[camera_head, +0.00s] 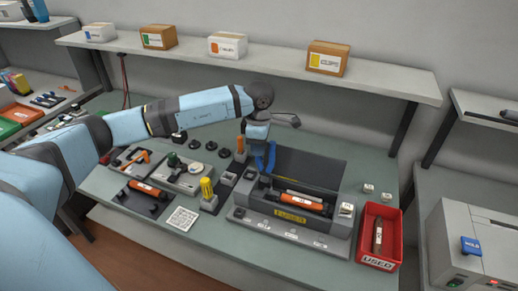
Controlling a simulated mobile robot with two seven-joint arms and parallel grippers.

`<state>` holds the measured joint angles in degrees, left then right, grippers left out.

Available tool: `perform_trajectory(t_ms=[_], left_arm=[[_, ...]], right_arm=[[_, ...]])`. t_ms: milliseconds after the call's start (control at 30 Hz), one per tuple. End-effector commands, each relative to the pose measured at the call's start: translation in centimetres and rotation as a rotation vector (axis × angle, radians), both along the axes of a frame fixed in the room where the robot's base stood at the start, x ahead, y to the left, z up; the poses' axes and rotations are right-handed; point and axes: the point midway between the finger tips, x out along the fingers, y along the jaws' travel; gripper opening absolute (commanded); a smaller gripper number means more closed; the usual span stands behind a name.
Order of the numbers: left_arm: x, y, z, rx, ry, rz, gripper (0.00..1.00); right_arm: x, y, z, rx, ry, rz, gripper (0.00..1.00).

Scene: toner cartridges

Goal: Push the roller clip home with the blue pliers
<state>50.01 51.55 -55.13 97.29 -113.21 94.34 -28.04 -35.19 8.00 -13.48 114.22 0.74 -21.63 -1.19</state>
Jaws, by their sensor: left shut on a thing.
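My left gripper (258,134) hangs over the back left of the grey cartridge fixture (339,247). It is shut on the blue pliers (266,160), which point down toward the fixture. An orange cartridge with a white label (301,203) lies across the fixture, with a pale roller (305,195) along it. I cannot make out the roller clip at this size. Where the tips of the pliers end is also hard to see. My right gripper does not show.
Left of the fixture stand a yellow-handled tool (207,188) and an orange-handled tool (241,146) in a dark rack. A second orange cartridge (146,188) lies further left. A shelf (275,68) with boxes runs behind.

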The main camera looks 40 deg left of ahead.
Motion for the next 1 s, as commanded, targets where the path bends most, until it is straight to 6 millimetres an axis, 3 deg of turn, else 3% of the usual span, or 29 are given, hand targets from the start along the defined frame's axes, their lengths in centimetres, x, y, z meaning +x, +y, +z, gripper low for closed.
perform_trajectory(t_ms=[500,1000], left_arm=[[0.0,0.0,4.3,0.0,-0.001,0.0,0.0],[0.0,0.0,4.5,0.0,-0.001,0.0,0.0]], right_arm=[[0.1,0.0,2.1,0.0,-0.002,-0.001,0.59],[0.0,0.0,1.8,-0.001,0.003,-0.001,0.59]])
